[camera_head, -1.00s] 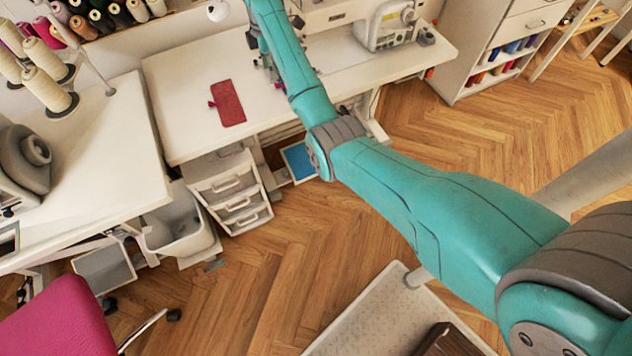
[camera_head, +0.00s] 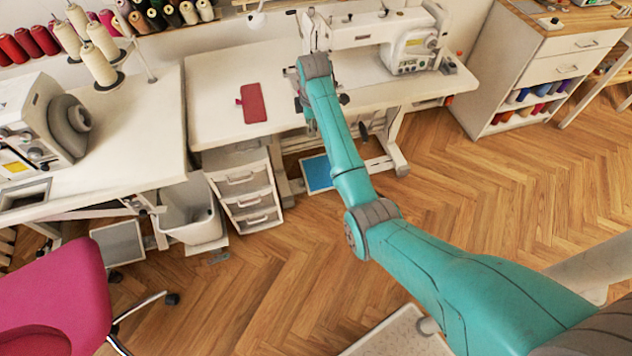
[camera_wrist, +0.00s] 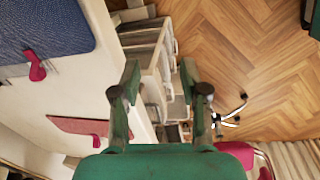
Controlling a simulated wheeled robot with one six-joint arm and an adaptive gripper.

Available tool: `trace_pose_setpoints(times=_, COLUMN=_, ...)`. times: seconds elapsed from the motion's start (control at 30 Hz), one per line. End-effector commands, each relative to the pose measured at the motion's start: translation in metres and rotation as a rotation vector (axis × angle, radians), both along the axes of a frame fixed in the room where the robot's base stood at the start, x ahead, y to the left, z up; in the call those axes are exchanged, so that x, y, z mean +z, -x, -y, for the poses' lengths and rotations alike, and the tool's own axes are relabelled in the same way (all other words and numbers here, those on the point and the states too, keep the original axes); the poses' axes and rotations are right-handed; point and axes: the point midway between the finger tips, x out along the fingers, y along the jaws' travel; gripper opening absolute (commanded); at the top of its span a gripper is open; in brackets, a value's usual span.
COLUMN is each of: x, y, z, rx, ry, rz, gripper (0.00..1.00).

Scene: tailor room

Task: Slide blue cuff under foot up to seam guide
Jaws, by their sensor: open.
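A dark blue cloth piece (camera_wrist: 42,32), which looks like the blue cuff, lies on the white table at the upper left of the wrist view. A pink clip (camera_wrist: 37,68) is on its edge. My gripper (camera_wrist: 160,78) is open and empty, its fingers apart beyond the table's edge in that picture, to the right of the blue cloth and not touching it. The white sewing machine (camera_head: 372,32) stands at the back of its table in the head view. My arm hides the blue cloth there, and I cannot make out the foot or seam guide.
A red cloth piece (camera_head: 254,104) with a pink clip lies on the sewing table (camera_head: 215,125), left of my arm. Drawers (camera_head: 246,190) and a white bin (camera_head: 190,212) stand below. A pink chair (camera_head: 52,290) is at lower left. Open floor lies right.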

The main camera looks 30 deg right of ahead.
Motion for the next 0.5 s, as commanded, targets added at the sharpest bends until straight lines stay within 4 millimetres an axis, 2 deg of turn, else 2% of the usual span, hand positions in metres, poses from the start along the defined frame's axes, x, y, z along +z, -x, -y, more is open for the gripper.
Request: trace_pose_setpoints(times=0.5, x=-0.074, y=0.037, z=-0.028, rx=-0.108, ry=0.002, rz=0.113, gripper=0.44)
